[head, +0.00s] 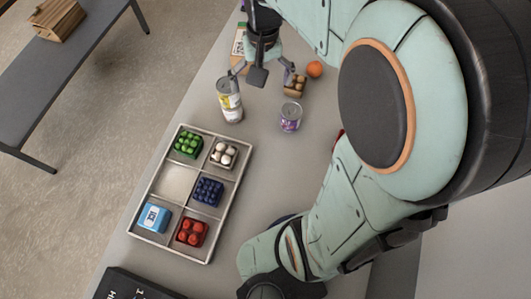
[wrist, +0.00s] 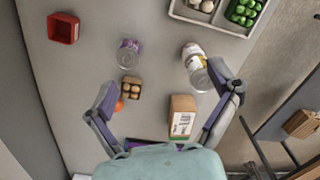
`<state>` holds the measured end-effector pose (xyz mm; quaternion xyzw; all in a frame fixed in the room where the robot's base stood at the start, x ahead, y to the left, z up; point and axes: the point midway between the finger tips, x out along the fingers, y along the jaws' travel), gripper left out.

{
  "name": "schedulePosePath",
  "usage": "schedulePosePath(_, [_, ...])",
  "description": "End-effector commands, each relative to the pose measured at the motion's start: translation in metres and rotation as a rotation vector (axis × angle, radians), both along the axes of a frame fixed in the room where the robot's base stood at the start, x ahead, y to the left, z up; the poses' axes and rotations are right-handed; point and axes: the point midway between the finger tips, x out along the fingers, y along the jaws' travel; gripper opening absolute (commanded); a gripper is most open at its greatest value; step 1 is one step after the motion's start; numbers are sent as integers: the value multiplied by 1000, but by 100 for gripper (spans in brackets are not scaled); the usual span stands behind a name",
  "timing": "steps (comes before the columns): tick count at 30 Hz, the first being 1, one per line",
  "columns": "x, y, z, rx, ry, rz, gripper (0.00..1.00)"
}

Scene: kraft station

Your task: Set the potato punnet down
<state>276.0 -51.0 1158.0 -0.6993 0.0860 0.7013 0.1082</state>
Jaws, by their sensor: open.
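The potato punnet, a small brown box with several round tan items (head: 295,86), stands on the grey table near an orange. In the wrist view the punnet (wrist: 131,89) is upright, left of the middle, close to the left finger's tip. My gripper (head: 264,71) is open, with its fingers spread wide above the far part of the table. In the wrist view the open gripper (wrist: 163,76) has nothing clasped between its fingers. Whether the right-hand finger in the head view touches the punnet, I cannot tell.
A sectioned tray (head: 165,143) holds several punnets and a blue carton; one section is empty. A yellow-labelled can (head: 229,103), a purple can (head: 291,118), an orange (head: 314,69) and a cardboard box (wrist: 183,115) stand nearby. A red bin (wrist: 63,28) is at upper left.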

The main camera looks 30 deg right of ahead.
Motion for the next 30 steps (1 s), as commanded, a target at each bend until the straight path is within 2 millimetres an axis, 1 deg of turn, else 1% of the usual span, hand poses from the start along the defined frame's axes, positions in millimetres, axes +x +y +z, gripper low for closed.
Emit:
schedulePosePath(1, [-29,19,8,4,-9,73,88])
schedulePosePath(2, [-45,28,9,8,-9,116,88])
schedulePosePath(3, [-65,38,10,13,-11,168,88])
schedulePosePath(6, [-108,55,5,23,-10,275,88])
schedulePosePath(9, [-135,64,-2,31,-8,346,88])
schedulePosePath(10, [-140,65,-3,33,-8,359,95])
schedulePosePath(11, [-144,66,-5,34,-8,368,100])
schedulePosePath(15, [-151,67,-7,36,-6,386,100])
schedulePosePath(25, [-150,67,-7,35,-7,380,100])
schedulePosePath(28, [-149,67,-7,36,-7,325,100])
schedulePosePath(30, [-145,68,-7,36,-24,237,100])
